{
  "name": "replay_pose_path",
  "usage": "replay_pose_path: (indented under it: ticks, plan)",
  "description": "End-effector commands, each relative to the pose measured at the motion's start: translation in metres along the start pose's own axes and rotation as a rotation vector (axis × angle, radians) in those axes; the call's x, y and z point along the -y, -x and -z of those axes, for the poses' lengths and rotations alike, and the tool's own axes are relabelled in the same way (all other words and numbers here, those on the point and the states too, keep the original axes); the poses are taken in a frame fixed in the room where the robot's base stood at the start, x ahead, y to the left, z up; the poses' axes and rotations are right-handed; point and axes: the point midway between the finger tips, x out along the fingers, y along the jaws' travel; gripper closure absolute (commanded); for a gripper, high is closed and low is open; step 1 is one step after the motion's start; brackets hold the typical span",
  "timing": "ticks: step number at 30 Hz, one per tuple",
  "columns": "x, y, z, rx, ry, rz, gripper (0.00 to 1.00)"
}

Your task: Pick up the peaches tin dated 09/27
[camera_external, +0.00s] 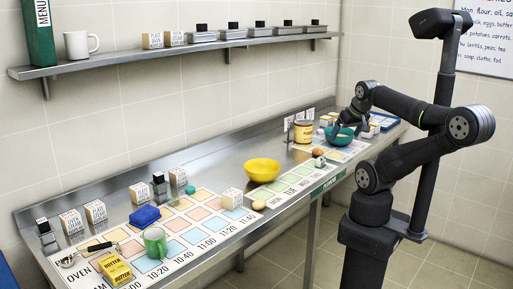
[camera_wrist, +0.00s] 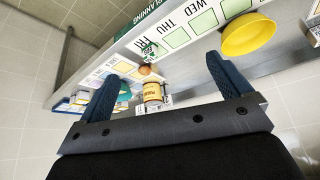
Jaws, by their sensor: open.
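A tin with an orange-yellow label (camera_external: 303,131) stands upright on the counter towards its right end; its date cannot be read. In the wrist view the tin (camera_wrist: 152,92) shows between my fingers but farther off, with lettering too small to read surely. My gripper (camera_external: 347,122) is to the right of the tin in the external view, above or in front of a teal bowl (camera_external: 340,137). In the wrist view my gripper (camera_wrist: 168,67) has its two blue fingers wide apart with nothing held.
A yellow bowl (camera_external: 263,170) and a brown egg-like item (camera_external: 319,152) are on the counter. White cards (camera_external: 303,114) stand behind the tin. Small boxes and a blue tray (camera_external: 384,121) are at the right end. A shelf (camera_external: 180,52) runs along the wall above.

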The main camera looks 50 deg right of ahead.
Motion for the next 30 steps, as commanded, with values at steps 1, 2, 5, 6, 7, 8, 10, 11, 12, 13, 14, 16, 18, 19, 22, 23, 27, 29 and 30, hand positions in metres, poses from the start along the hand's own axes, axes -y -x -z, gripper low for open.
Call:
replay_pose_path:
  ticks: [1,2,5,6,7,8,10,11,12,13,14,16,18,19,22,23,27,29,30]
  plan:
    - [0.000,0.017,0.010,-0.006,0.000,0.000,0.05]
    - [0.000,0.027,0.015,-0.004,0.000,0.000,0.05]
    - [-0.002,0.040,0.034,0.008,-0.014,-0.006,0.05]
    - [-0.003,0.041,0.042,0.012,-0.025,-0.010,0.05]
    - [-0.004,0.042,0.050,0.014,-0.034,-0.014,0.05]
    - [-0.004,0.043,0.057,0.016,-0.042,-0.017,0.05]
    - [-0.007,0.044,0.075,0.021,-0.063,-0.027,0.05]
    - [-0.008,0.045,0.083,0.023,-0.073,-0.031,0.05]
    - [-0.010,0.045,0.095,0.027,-0.086,-0.037,0.05]
    - [-0.011,0.045,0.105,0.029,-0.097,-0.042,0.05]
    - [-0.013,0.045,0.114,0.032,-0.109,-0.046,0.05]
    - [-0.016,0.043,0.138,0.038,-0.135,-0.057,0.05]
    - [-0.020,0.039,0.162,0.043,-0.161,-0.070,0.05]
    - [-0.022,0.037,0.172,0.045,-0.173,-0.075,0.05]
    - [-0.028,0.028,0.205,0.052,-0.211,-0.091,0.05]
    - [-0.030,0.025,0.215,0.054,-0.221,-0.096,0.05]
    - [-0.039,0.005,0.260,0.063,-0.274,-0.121,0.05]
    - [-0.044,-0.005,0.279,0.066,-0.297,-0.131,0.05]
    - [-0.047,-0.012,0.291,0.068,-0.311,-0.138,0.05]
